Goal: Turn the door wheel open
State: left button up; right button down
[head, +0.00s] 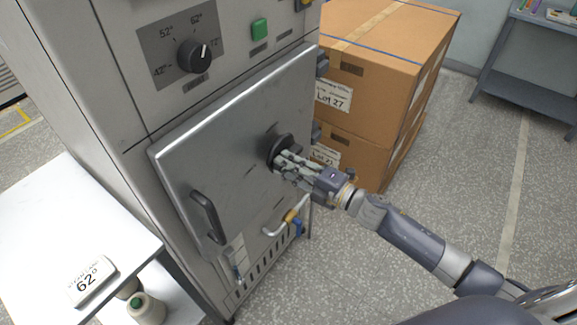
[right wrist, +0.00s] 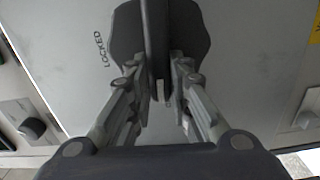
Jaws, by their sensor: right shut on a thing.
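The door wheel (head: 281,145) is a dark round knob on the right part of the grey metal door (head: 222,135). The door lies flush with the machine front, with a dark bar handle (head: 207,217) at its lower left. My right gripper (head: 283,160) is at the wheel. In the right wrist view its fingers (right wrist: 162,92) are shut on the upright grip bar of the door wheel (right wrist: 157,40). The word LOCKED is printed on the door beside the wheel, to its left. The fingers hide part of the wheel. My left gripper is not in view.
A temperature dial (head: 194,55) and green button (head: 259,29) sit above the door. Stacked cardboard boxes (head: 385,75) stand close to the right of the machine. A white table (head: 60,225) with a sign (head: 93,281) is at left; a bobbin (head: 146,308) stands below. The floor at right is clear.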

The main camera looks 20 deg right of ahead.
jog(key=shift+f+n, duration=0.2)
jog(key=shift+n, duration=0.4)
jog(key=c, duration=1.5)
grip_release()
jog(key=v, duration=1.2)
